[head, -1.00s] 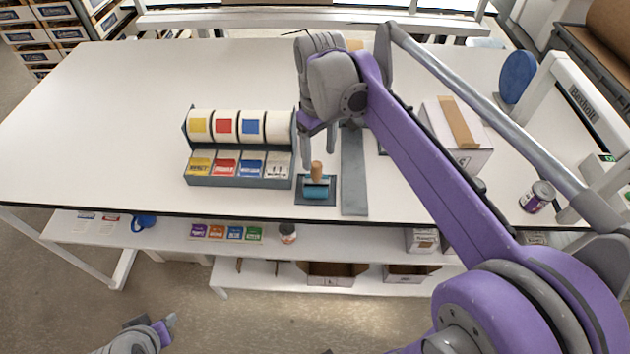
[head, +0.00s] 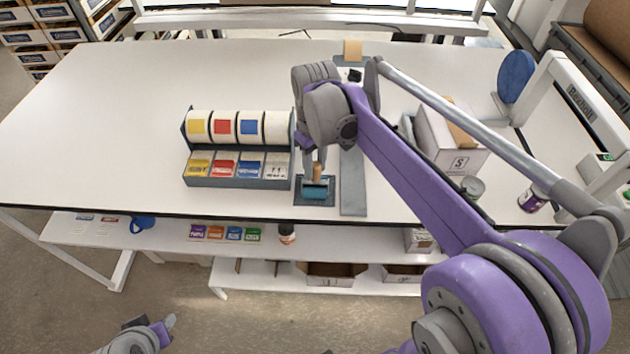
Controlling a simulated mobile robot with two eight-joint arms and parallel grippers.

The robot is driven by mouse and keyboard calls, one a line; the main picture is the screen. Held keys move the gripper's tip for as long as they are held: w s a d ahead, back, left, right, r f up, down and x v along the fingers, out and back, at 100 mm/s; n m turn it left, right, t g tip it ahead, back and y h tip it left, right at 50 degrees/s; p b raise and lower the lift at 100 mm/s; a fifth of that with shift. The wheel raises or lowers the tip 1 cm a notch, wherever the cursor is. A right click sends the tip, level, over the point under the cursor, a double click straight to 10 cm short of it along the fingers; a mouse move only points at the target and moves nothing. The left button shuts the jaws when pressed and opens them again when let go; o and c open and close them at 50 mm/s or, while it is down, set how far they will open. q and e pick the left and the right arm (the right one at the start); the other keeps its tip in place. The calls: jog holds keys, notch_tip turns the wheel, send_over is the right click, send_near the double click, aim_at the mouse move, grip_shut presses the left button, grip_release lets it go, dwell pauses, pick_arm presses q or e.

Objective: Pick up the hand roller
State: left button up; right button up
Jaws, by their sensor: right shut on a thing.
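The hand roller stands on a dark square pad (head: 299,200) near the front edge of the white table. It has a blue roller (head: 316,191) and an upright wooden handle (head: 317,172). My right gripper (head: 316,165) reaches down from above and is shut on the handle. The roller still appears to be on the pad. My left gripper (head: 168,325) is at the bottom left, low in front of the table and far from the roller. Only a small part of it shows, so its jaws cannot be judged.
A label dispenser (head: 238,183) with several colored rolls and compartments stands just left of the roller. A grey strip (head: 353,190) lies right of it. A cardboard box (head: 447,140) and a dark can (head: 533,199) are farther right. The table's left side is clear.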

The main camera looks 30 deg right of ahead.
grip_shut()
dwell(1.1)
notch_tip(320, 180, up, 10)
jog(key=shift+r, duration=0.1)
dwell(0.4)
jog(key=shift+o, duration=1.1)
grip_release()
grip_shut()
